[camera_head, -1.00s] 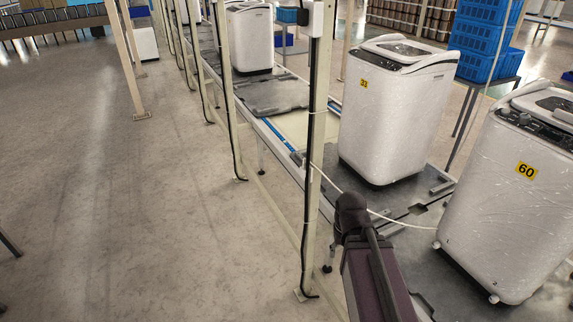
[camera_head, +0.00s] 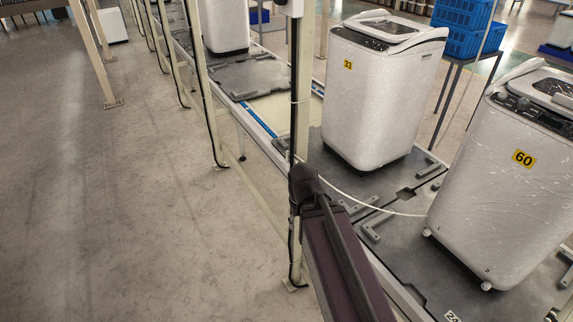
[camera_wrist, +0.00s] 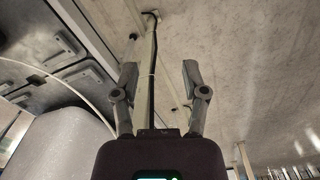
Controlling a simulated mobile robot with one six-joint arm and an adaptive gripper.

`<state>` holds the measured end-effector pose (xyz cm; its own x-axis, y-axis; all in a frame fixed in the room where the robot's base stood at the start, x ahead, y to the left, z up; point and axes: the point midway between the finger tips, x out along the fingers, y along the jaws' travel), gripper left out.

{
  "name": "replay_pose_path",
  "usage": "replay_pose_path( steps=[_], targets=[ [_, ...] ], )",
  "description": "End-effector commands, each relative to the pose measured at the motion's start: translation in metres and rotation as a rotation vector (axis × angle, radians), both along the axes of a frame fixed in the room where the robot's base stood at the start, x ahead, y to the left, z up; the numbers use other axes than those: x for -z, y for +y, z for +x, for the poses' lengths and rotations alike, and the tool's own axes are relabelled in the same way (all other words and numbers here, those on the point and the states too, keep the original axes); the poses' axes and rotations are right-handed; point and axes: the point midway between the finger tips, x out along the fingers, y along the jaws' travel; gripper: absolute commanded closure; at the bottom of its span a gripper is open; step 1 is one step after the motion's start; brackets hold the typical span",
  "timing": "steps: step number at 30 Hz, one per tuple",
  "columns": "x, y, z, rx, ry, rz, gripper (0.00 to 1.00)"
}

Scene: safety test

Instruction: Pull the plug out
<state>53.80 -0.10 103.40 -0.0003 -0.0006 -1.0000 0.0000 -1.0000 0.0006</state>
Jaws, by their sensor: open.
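My gripper (camera_wrist: 160,80) is open and empty in the wrist view, its two grey fingers apart. A beige post (camera_wrist: 153,70) with a dark cable shows between and beyond the fingers. In the head view my arm reaches toward the same post (camera_head: 303,90), and the fingers cannot be made out. A white cord (camera_head: 360,203) runs from the washing machine labelled 60 (camera_head: 500,190) toward the post; it also shows in the wrist view (camera_wrist: 62,82). I cannot make out the plug itself.
Another washing machine (camera_head: 375,95) stands on the dark-plated conveyor (camera_head: 385,180), right of the post. More posts (camera_head: 205,90) with black cables line the conveyor. Blue crates (camera_head: 466,40) stand behind. The concrete floor (camera_head: 110,210) at left is largely clear.

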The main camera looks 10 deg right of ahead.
Motion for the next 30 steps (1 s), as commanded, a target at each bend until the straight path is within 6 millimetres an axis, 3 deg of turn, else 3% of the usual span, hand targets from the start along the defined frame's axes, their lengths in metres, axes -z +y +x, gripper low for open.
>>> replay_pose_path(
  steps=[5, 8, 9, 17, 24, 30],
  targets=[
    [0.0, 0.0, 0.0, 0.0, 0.0, 0.0, 0.4],
    [0.001, 0.0, 0.001, -0.001, 0.0, -0.003, 0.1],
    [0.002, 0.0, 0.002, -0.002, 0.0, -0.008, 0.09],
    [0.023, -0.005, 0.025, -0.03, -0.001, -0.129, 0.09],
    [0.052, -0.019, 0.075, -0.086, -0.013, -0.398, 0.09],
    [0.066, -0.023, 0.125, -0.138, -0.042, -0.668, 0.09]
  ],
)
